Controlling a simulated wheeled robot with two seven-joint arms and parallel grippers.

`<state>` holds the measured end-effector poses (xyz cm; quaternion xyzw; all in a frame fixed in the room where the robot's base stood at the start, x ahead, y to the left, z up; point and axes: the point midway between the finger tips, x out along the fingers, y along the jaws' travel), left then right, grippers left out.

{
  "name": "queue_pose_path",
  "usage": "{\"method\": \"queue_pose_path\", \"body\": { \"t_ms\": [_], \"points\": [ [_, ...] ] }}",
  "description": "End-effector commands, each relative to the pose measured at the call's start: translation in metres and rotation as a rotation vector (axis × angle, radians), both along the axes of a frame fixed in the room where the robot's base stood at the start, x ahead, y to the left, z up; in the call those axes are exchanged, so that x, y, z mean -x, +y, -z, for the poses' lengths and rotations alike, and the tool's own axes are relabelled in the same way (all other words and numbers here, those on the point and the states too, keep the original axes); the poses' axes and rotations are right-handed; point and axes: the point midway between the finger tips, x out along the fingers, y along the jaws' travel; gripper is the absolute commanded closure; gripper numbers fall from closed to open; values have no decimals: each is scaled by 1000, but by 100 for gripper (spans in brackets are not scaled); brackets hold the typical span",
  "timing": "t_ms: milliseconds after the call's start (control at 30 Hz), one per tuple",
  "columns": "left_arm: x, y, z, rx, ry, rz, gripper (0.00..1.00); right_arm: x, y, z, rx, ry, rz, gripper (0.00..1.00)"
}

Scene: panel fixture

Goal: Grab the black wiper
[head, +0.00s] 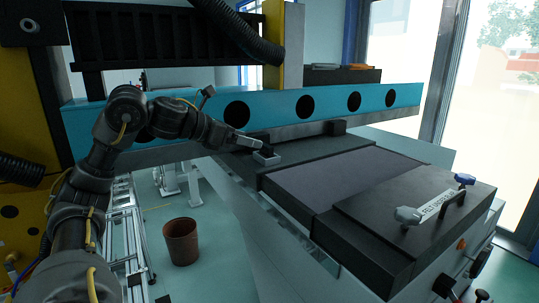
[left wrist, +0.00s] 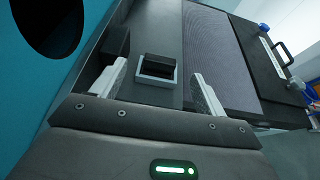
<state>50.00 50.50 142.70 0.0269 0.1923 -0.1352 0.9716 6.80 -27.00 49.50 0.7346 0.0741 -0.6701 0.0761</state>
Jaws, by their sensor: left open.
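A small block with a black top and a light grey rim (head: 266,158), which looks like the black wiper, sits on the dark left end of the panel fixture. In the left wrist view the same wiper (left wrist: 157,65) lies ahead, between the lines of the two fingers. My left gripper (head: 258,146) is open and empty, its light fingers pointing at the block from the left. In the left wrist view the gripper (left wrist: 158,72) has one finger on each side of the block, with gaps showing. My right gripper is not in view.
A blue beam (head: 280,108) with round holes runs behind the fixture. A grey panel surface (head: 320,178) and a black lid (head: 415,215) with a handle and knobs lie to the right. A brown bin (head: 182,243) stands on the floor.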

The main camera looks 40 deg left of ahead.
Motion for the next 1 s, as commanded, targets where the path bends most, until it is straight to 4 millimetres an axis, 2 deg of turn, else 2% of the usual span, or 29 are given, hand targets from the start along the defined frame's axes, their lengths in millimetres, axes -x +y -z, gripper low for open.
{"method": "queue_pose_path", "body": {
  "t_ms": [33,200,467,567,733,833,1000],
  "points": [
    [-8,-4,0,5,2,5,26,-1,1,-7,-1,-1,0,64],
    [-31,-11,10,4,2,6,26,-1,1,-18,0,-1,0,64],
    [-41,-13,17,0,1,4,26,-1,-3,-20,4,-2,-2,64],
    [-47,-16,19,3,4,6,26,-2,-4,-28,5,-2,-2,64],
    [-69,-23,28,7,5,6,26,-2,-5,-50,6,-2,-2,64],
    [-80,-25,34,5,3,6,26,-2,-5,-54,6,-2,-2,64],
    [-86,-26,39,1,0,5,26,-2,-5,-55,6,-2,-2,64]
  ]
}}
